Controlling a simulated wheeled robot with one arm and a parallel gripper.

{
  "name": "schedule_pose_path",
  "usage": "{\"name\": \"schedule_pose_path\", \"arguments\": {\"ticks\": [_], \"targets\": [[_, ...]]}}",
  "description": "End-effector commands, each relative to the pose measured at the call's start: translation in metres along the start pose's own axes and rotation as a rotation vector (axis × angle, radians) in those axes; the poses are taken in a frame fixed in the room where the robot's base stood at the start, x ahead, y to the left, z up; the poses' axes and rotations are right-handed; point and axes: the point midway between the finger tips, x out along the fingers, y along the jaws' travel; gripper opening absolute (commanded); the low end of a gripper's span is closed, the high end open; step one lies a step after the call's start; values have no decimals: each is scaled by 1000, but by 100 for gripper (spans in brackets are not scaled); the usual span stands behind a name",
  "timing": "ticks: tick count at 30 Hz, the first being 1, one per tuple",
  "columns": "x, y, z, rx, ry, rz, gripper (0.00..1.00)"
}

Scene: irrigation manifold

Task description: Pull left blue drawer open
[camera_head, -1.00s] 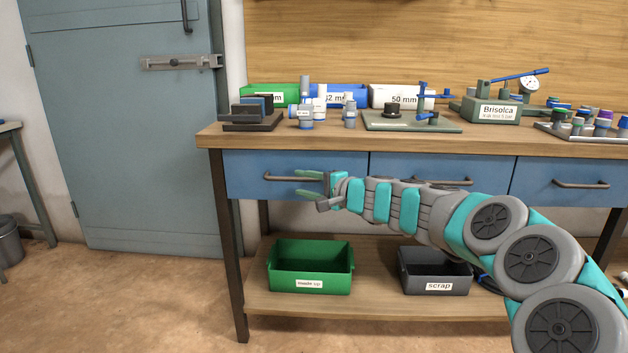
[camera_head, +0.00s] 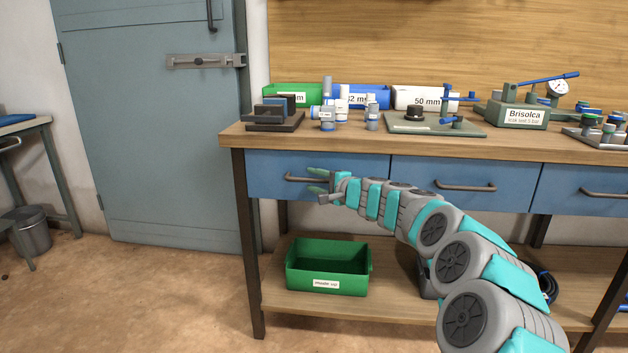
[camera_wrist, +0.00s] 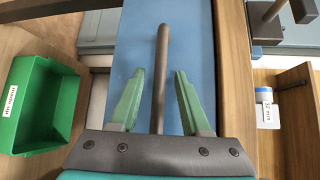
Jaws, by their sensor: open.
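The left blue drawer (camera_head: 264,175) sits under the left end of the workbench top, its front in line with the drawer beside it. Its grey bar handle (camera_head: 296,178) runs across the front, and its right part is hidden behind my gripper. My gripper (camera_head: 316,180) is open at the handle. In the wrist view the handle (camera_wrist: 161,75) lies between the two green fingers of my gripper (camera_wrist: 156,92), with a gap on both sides. The blue drawer front (camera_wrist: 190,40) fills the space behind them.
A green bin (camera_head: 328,280) stands on the lower shelf below the drawer. The middle drawer (camera_head: 430,184) is to the right. Fittings and a dark block (camera_head: 274,115) stand on the bench top (camera_head: 340,143). The floor (camera_head: 170,290) at the left is clear.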

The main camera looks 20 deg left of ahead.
Motion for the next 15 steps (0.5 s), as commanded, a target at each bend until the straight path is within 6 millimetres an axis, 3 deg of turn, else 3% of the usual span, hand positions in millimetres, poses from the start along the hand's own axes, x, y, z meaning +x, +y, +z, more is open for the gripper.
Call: {"name": "schedule_pose_path", "arguments": {"ticks": [10, 15], "targets": [[3, 1, 1, 0, -2, 1, 47], [3, 1, 1, 0, -2, 1, 30]]}}
